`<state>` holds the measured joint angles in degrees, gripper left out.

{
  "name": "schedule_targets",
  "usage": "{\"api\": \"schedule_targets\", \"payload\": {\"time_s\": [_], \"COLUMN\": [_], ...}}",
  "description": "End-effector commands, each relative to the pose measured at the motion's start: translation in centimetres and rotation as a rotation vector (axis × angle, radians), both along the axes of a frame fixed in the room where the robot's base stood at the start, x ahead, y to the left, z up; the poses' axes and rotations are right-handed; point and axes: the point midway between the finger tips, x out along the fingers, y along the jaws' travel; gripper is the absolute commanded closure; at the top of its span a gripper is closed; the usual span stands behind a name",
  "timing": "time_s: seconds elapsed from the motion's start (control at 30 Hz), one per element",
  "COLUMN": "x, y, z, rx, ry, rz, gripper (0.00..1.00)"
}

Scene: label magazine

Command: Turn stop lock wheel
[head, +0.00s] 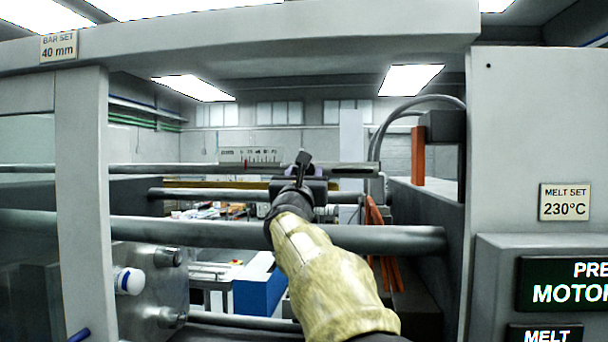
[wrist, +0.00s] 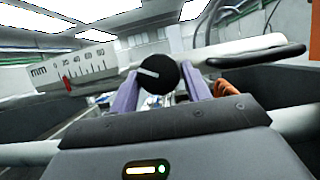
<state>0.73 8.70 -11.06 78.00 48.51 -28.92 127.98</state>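The stop lock wheel is a round black knob (wrist: 158,74) with a white line mark, seen in the wrist view between my two purple fingers. In the head view it is a small dark shape (head: 302,160) on the bar, just right of a scale. My gripper (head: 299,172) is at the wheel, reached by my arm from below. In the wrist view my gripper (wrist: 159,78) has one finger at each side of the wheel, both very close to its rim. I cannot tell whether they touch it. The white line slants slightly down to the right.
A millimetre scale (wrist: 75,75) with a red pointer is left of the wheel. A sign (head: 59,47) reads BAR SET 40 mm. Thick horizontal bars (head: 400,239) cross the machine opening. Orange hoses (head: 383,240) hang to the right of my arm.

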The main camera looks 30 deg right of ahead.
Motion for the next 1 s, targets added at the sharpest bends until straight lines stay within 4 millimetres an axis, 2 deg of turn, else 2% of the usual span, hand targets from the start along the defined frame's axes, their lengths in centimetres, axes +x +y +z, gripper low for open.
{"api": "schedule_targets", "payload": {"time_s": [0.03,0.1,0.13,0.57,1.0], "x": [-0.01,-0.01,-0.01,-0.08,-0.28], "y": [0.01,0.01,0.01,-0.06,-0.31], "z": [0.00,0.01,0.01,-0.15,-0.18], "rx": [0.000,0.000,0.000,-0.048,-0.297], "ry": [0.000,0.000,0.000,0.031,0.198], "rz": [0.000,0.000,0.000,-0.001,-0.002], "gripper": [0.63,0.76,0.80,0.80,0.80]}}
